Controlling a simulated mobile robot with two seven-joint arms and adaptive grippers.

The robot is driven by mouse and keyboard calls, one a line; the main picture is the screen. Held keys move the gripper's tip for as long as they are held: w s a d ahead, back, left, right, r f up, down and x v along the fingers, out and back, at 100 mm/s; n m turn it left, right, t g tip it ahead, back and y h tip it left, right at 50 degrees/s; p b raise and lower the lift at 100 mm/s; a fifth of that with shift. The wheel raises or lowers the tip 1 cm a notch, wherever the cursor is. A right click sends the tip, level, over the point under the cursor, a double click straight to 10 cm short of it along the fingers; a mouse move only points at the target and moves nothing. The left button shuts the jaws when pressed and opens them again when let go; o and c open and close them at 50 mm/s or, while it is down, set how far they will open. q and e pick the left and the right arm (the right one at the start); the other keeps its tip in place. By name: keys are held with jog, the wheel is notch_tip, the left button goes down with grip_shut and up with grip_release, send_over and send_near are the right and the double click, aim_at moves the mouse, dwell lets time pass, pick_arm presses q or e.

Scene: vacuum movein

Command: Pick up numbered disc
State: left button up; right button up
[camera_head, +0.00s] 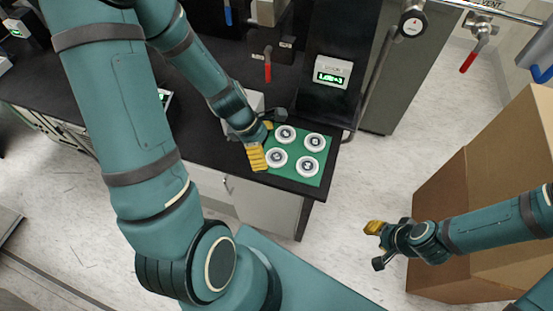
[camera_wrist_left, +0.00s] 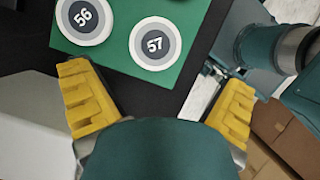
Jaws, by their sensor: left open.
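Several white-rimmed grey numbered discs lie flat on a green mat (camera_head: 328,155) at the counter's end: a back-left disc (camera_head: 285,135), a back-right disc (camera_head: 315,142), a front-left disc (camera_head: 276,157) and a front-right disc (camera_head: 307,166). In the left wrist view, disc 56 (camera_wrist_left: 84,19) and disc 57 (camera_wrist_left: 155,43) show beyond the fingers; disc 56 is cut by the top edge. My left gripper (camera_head: 262,142) is at the mat's left side, yellow fingers apart and empty; it also shows in the wrist view (camera_wrist_left: 159,104). My right gripper (camera_head: 376,245) hangs apart from the counter, open and empty.
A black counter (camera_head: 200,145) holds the mat. A display box (camera_head: 332,72) stands behind it, near a red-handled valve (camera_head: 268,65). A large cardboard box (camera_head: 500,150) stands at right. Floor between counter and box is clear.

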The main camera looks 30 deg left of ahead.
aim_at(275, 157)
pick_arm(q)
jog(key=x, duration=0.1)
jog(key=b+x, duration=0.1)
jog(key=x, duration=0.3)
jog(key=shift+w+b, duration=0.4)
jog(key=shift+d, duration=0.1)
jog(key=c, duration=1.4)
